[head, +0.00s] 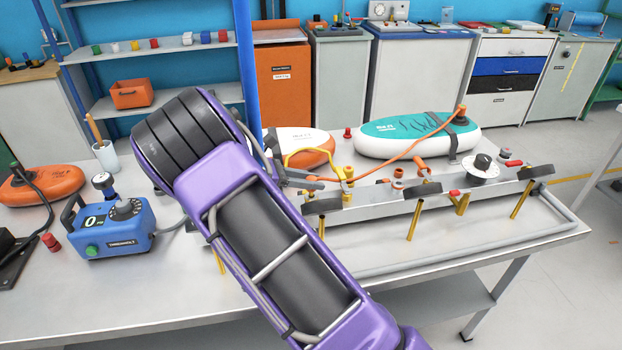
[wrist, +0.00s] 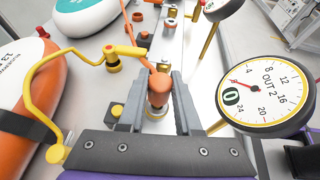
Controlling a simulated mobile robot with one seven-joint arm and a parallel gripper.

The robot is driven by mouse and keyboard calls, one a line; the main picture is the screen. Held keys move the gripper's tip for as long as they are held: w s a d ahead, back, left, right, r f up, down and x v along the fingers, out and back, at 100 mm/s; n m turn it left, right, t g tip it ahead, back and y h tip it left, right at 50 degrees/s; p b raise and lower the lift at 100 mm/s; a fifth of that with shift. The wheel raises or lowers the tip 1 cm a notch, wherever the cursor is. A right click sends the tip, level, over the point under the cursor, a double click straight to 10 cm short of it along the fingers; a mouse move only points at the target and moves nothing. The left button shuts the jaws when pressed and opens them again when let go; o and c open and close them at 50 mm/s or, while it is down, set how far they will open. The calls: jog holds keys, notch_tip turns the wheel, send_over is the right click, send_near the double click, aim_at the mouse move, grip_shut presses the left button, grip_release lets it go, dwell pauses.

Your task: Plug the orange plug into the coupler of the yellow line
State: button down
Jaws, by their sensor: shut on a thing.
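In the wrist view my gripper (wrist: 158,78) is shut on the orange plug (wrist: 158,88), which sits between the two grey fingers. A yellow fitting (wrist: 157,113) shows just beneath the plug; I cannot tell whether they touch. The orange hose (wrist: 127,22) runs away from the plug; in the head view the hose (head: 405,153) reaches the teal board. The yellow line (wrist: 40,75) runs from a fitting near the orange-and-white board to a red-and-yellow valve part (wrist: 122,51); it also shows in the head view (head: 303,153). In the head view my arm hides much of the gripper.
A gauge marked OUT 2 (wrist: 262,94) stands close right of my gripper. The teal board (head: 415,135) and orange-and-white board (head: 305,146) lie behind the metal rail (head: 385,208). A blue pump box (head: 112,230) stands left. The table's front right is mostly clear.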

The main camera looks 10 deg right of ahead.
jog(key=shift+f+b, duration=0.3)
jog(key=shift+f, duration=0.55)
jog(key=c, duration=0.5)
grip_release()
jog(key=v, duration=1.7)
jog(key=shift+a+r, duration=0.1)
jog(key=shift+a, duration=0.05)
jog(key=shift+r, duration=0.1)
